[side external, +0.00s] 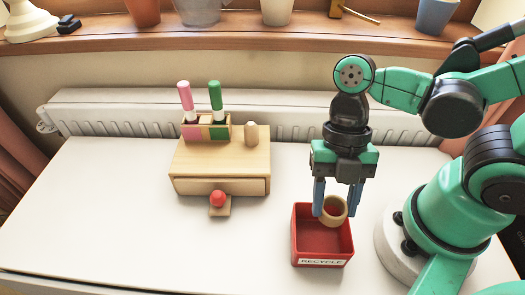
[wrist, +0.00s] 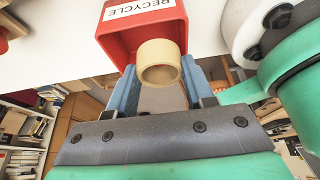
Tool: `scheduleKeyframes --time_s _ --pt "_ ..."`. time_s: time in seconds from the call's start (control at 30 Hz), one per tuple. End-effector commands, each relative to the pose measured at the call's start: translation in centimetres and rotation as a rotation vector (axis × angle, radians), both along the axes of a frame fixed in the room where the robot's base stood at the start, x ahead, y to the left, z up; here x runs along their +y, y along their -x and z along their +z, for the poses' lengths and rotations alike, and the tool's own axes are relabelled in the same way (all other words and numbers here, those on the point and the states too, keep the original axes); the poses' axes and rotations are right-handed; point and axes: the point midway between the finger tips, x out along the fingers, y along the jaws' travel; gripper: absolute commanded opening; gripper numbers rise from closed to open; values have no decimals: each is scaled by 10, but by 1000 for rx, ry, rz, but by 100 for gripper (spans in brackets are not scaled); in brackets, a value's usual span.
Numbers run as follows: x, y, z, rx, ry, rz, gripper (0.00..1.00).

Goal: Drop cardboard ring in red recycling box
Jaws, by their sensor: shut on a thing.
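The cardboard ring (side external: 333,210) is a short tan tube. My gripper (side external: 336,206) is shut on it, with a blue finger on each side, and points down. The ring also shows between the fingers in the wrist view (wrist: 159,54). The red recycling box (side external: 310,245) stands on the white table with its open top up and a white "RECYCLE" label on its front. In the side view the ring overlaps the box's opening. I cannot tell whether the ring is above the rim or a little below it.
A wooden drawer box (side external: 219,165) stands to the left, with a pink and a green marker in a holder on top and a wooden peg. A red ball (side external: 218,198) on a small wooden block is in front. A radiator (side external: 250,115) runs behind. The front left table is clear.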

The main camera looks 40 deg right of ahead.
Motion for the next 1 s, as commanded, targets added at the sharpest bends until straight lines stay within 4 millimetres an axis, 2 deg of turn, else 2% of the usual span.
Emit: scheduleKeyframes --time_s 0.2,0.57,0.6,0.7,1.0 --pt "0 1 -11 0 0 -1 4" --pt "0 1 -13 0 0 -1 4" --pt "0 1 -13 0 0 -1 55" --pt "0 1 -13 0 0 -1 83" --pt "0 1 -13 0 0 -1 83"
